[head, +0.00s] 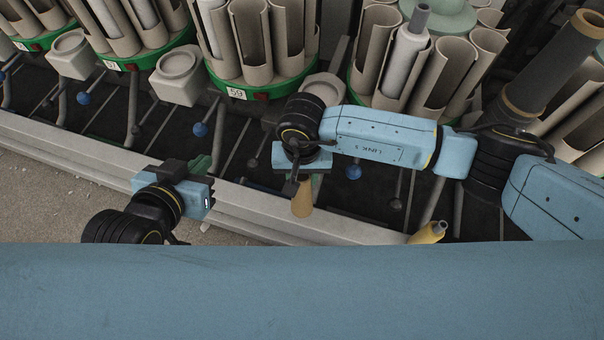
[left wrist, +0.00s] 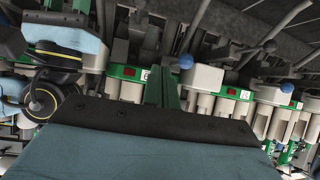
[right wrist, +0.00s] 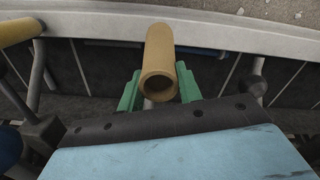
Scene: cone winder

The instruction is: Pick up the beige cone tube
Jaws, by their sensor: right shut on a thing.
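The beige cone tube (head: 302,200) shows just below my right gripper (head: 299,182) in the head view, in front of the pale rail. In the right wrist view the tube (right wrist: 158,55) sits between the two green fingers of that gripper (right wrist: 159,88), its open end facing the camera. The right gripper is shut on it. My left gripper (head: 201,166) is at the left, beside the rail, with nothing seen in it. In the left wrist view its green fingers (left wrist: 162,88) are together.
A yellow tube (head: 428,233) lies to the right of the beige one. The long pale rail (head: 130,158) runs along the machine's front. Green round magazines (head: 258,92) with upright tubes stand behind, with blue knobs (head: 200,129) on levers before them. Bare floor (head: 60,190) is at the left.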

